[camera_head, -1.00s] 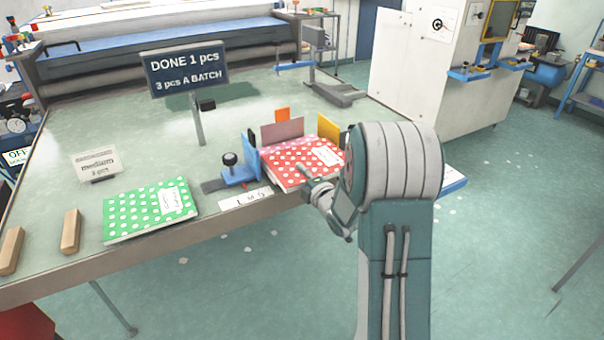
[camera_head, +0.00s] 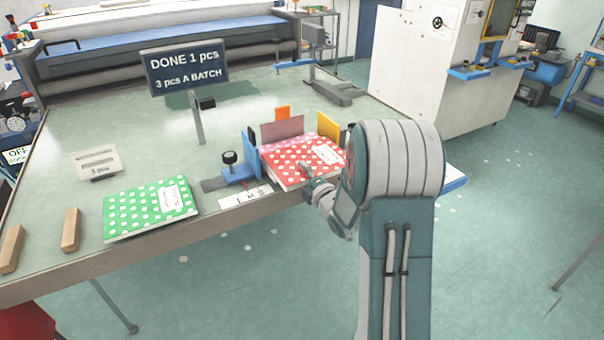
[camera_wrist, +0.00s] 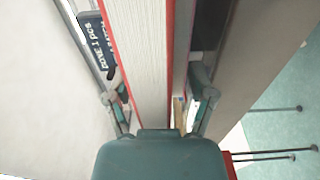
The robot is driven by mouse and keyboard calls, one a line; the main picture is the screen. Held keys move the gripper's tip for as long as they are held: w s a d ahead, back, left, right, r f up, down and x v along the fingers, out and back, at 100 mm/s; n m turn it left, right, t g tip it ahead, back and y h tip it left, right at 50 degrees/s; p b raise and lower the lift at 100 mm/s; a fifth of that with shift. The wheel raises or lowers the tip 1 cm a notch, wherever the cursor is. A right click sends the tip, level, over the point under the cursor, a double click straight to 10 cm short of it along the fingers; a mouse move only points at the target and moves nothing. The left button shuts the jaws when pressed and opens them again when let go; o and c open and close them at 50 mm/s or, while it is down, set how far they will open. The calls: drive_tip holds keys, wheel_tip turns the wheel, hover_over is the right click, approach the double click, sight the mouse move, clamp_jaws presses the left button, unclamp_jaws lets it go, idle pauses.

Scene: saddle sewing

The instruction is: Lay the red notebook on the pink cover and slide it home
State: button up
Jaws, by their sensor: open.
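The red notebook with white dots (camera_head: 300,162) lies at the table's front edge, among upright coloured plates. A narrow pinkish strip (camera_head: 272,147) shows at its far left edge; I cannot tell whether this is the pink cover, most of which would be hidden. My gripper (camera_head: 308,172) is at the notebook's near edge. In the wrist view my gripper (camera_wrist: 158,100) is open, one finger on each side of the notebook's page block (camera_wrist: 145,60). The fingers look apart from its faces.
A blue stop with a black knob (camera_head: 238,173) stands left of the notebook, a mauve plate (camera_head: 283,130) behind, a yellow plate (camera_head: 328,126) right. A green dotted notebook (camera_head: 150,208), wooden blocks (camera_head: 71,230) and a sign (camera_head: 185,69) are on the table (camera_head: 130,140).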

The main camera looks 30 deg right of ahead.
drive_tip(key=s, duration=0.9)
drive_tip(key=shift+s+d, duration=0.15)
drive_tip(key=shift+d, duration=0.05)
idle(1.2)
idle(0.5)
drive_tip(key=s+a+r+m+g+h, duration=0.4)
drive_tip(key=s+a+r+m+g, duration=0.15)
drive_tip(key=r+m, duration=0.35)
drive_tip(key=s+a+m+g+y, duration=0.1)
drive_tip(key=s+a+m+g, duration=0.2)
drive_tip(key=s, duration=0.6)
drive_tip(key=s+a+r+m+g+y, duration=0.1)
drive_tip(key=s+a+m+g, duration=0.3)
drive_tip(key=s+a, duration=0.5)
drive_tip(key=m, duration=0.2)
drive_tip(key=shift+s+m+y, duration=0.35)
drive_tip(key=shift+m+y, duration=0.05)
